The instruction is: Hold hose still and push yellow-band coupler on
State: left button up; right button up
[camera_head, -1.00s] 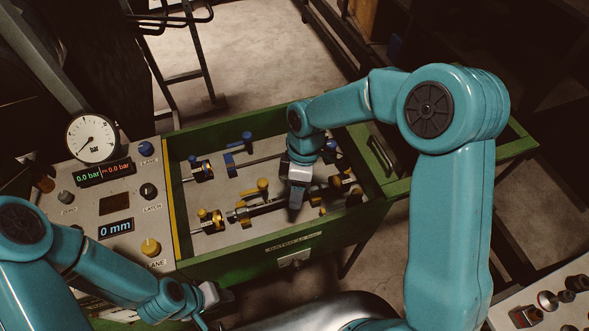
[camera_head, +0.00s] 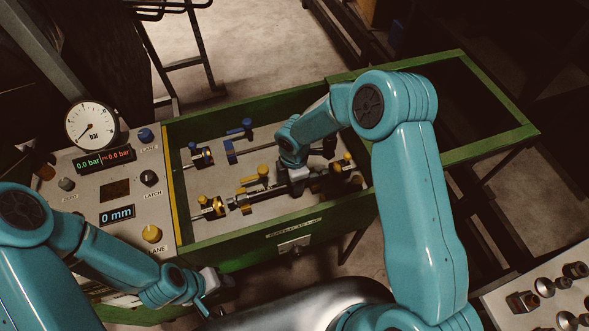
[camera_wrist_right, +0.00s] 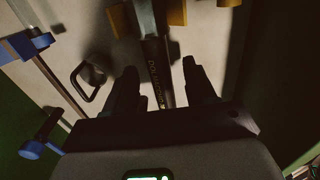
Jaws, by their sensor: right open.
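The black hose (camera_wrist_right: 157,72), with yellow lettering, runs between the two fingers of my right gripper (camera_wrist_right: 158,75) in the right wrist view. The fingers are open, with a gap on each side of the hose. In the head view my right gripper (camera_head: 297,187) is over the near, yellow-marked row in the green tray, and its wrist hides part of that row. A yellow-knobbed fitting (camera_head: 209,207) sits at the row's left end; I cannot tell which piece is the yellow-band coupler. My left gripper (camera_head: 212,280) is low beside the control panel, away from the row; its jaws are unclear.
A blue-marked row (camera_head: 203,157) lies behind the yellow one. The green tray wall (camera_head: 300,228) borders the near side. A panel (camera_head: 125,190) with a gauge (camera_head: 90,125), knobs and displays reading 0.0 bar and 0 mm stands left. A dark, green-framed opening (camera_head: 440,120) lies right.

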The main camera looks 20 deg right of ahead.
jog(key=shift+f, duration=0.5)
grip_shut()
dwell(0.3)
